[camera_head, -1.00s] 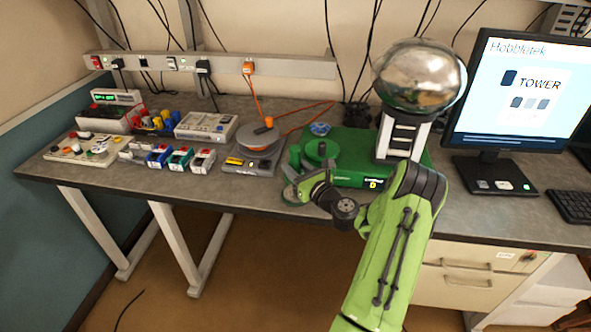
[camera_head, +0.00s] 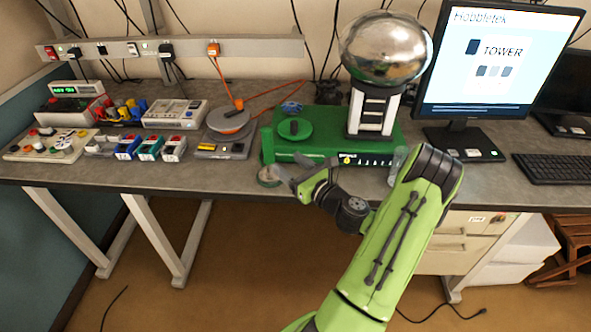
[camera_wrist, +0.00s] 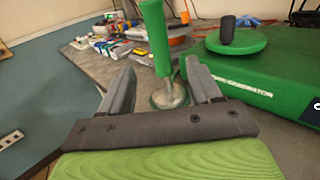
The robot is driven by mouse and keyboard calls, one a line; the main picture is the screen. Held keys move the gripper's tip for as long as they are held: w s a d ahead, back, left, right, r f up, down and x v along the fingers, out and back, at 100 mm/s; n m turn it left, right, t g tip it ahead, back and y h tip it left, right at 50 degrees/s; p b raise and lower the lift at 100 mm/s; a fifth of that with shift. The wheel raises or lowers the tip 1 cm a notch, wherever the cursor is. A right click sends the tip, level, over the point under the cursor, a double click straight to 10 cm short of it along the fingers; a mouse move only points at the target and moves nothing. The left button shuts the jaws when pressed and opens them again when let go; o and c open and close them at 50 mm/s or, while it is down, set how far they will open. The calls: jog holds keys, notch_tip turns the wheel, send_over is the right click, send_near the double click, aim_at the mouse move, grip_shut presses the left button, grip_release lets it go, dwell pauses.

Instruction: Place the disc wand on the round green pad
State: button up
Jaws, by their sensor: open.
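The disc wand (camera_wrist: 157,38) stands roughly upright in the wrist view. It has a thick green handle above a thin stem and a silvery disc at its foot.
A green generator (camera_head: 330,153) with a silver dome (camera_head: 386,47) and a round green top plate (camera_head: 303,134) stands close behind my gripper. A monitor (camera_head: 503,75) and keyboard (camera_head: 555,168) stand right.

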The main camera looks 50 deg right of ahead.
jog(key=w+a+r+n+g+y, duration=0.1)
jog(key=a+n+g+y, duration=0.8)
jog(key=a+n, duration=1.45)
jog(key=s+a+r+n+g+h, duration=0.1)
jog(key=s+a+r+n+h, duration=0.2)
jog(key=s+n, duration=0.4)
jog(key=s+a+r+n+g+h, duration=0.2)
jog(key=s+r+n, duration=0.4)
jog(key=s, duration=0.5)
jog(key=shift+a+n+h, duration=0.55)
jog(key=shift+a+h, duration=0.3)
jog(key=shift+h, duration=0.05)
jog(key=shift+r, duration=0.1)
